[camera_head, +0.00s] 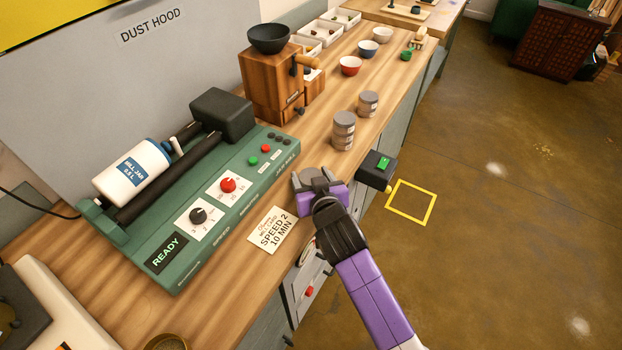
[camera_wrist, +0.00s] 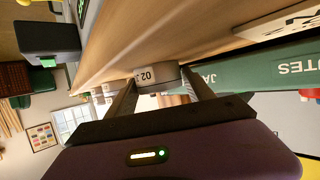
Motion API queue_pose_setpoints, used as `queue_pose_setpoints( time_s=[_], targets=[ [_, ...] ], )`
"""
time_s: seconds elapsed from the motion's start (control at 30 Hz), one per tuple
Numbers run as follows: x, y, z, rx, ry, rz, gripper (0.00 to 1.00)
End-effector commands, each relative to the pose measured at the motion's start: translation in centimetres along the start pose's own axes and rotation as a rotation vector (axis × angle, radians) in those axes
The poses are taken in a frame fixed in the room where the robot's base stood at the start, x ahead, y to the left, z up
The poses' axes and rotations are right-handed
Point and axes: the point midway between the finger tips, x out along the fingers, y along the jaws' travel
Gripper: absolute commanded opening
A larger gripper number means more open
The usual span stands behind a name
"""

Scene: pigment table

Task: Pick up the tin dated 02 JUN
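A small grey tin with a white label (camera_wrist: 147,74) sits between my two fingers in the wrist view. Its label reads "02" and a cut-off letter; the rest of the date is hidden. In the head view my gripper (camera_head: 316,180) is low at the front edge of the bench, with the grey top of this tin partly showing between its fingers. The fingers lie close on both sides of the tin; I cannot tell if they press on it. Two stacked grey tins (camera_head: 344,131) and a single one (camera_head: 368,104) stand farther back, their dates too small to read.
The green mill machine (camera_head: 240,190) with a white jar (camera_head: 133,172) is left of my gripper. A card (camera_head: 269,231) lies in front of it. A black box with a green button (camera_head: 377,168) is at the bench edge on the right. A wooden grinder (camera_head: 272,85) stands behind.

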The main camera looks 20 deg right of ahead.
Motion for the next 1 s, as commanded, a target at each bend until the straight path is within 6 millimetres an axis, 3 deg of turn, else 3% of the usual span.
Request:
queue_pose_setpoints(
  time_s=[0.03, 0.23, 0.67, 0.83, 1.0],
  targets=[
    [0.0, 0.0, 0.0, 0.0, 0.0, 0.0, 0.49],
    [0.0, 0.0, 0.0, 0.0, 0.0, 0.0, 0.1],
    [-0.4, 0.0, -1.0, -0.001, 0.002, 0.0, 0.1],
    [-1.3, 0.0, -3.3, 0.001, 0.004, -0.001, 0.1],
    [-2.9, -0.1, -7.3, 0.0, 0.007, -0.002, 0.1]
  ],
)
